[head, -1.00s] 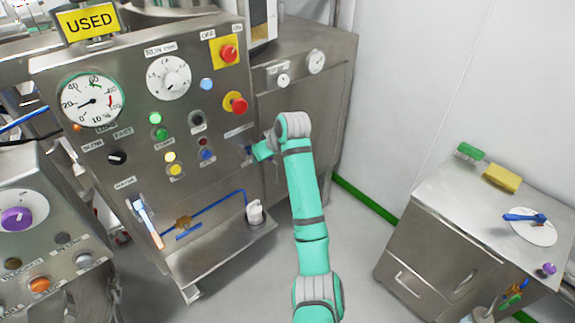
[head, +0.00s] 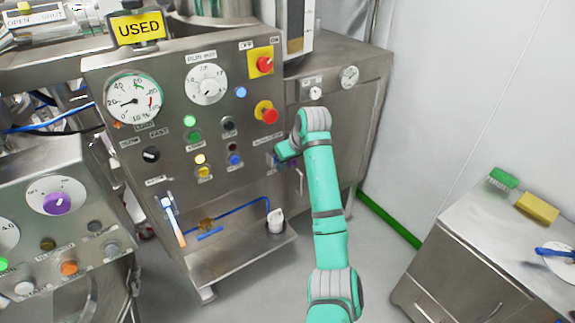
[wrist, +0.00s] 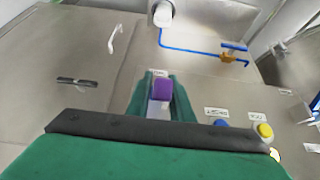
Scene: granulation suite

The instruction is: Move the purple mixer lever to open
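The purple mixer lever (wrist: 162,89) shows in the wrist view as a purple handle on a pale stem, in front of the steel panel. My gripper (wrist: 162,82) has its two green fingers on either side of the purple handle. The handle nearly fills the gap, and I cannot tell whether the fingers press on it. In the head view my gripper (head: 278,160) is at the right edge of the control panel (head: 150,190), low down beside the blue button. There the arm's end mostly hides the lever.
A yellow button (wrist: 264,131) and a blue button (wrist: 221,124) sit right of the lever in the wrist view. A red emergency knob (head: 268,113) is above my gripper. A separate purple dial (head: 57,202) is on the left panel. A steel cabinet (head: 480,275) stands at right.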

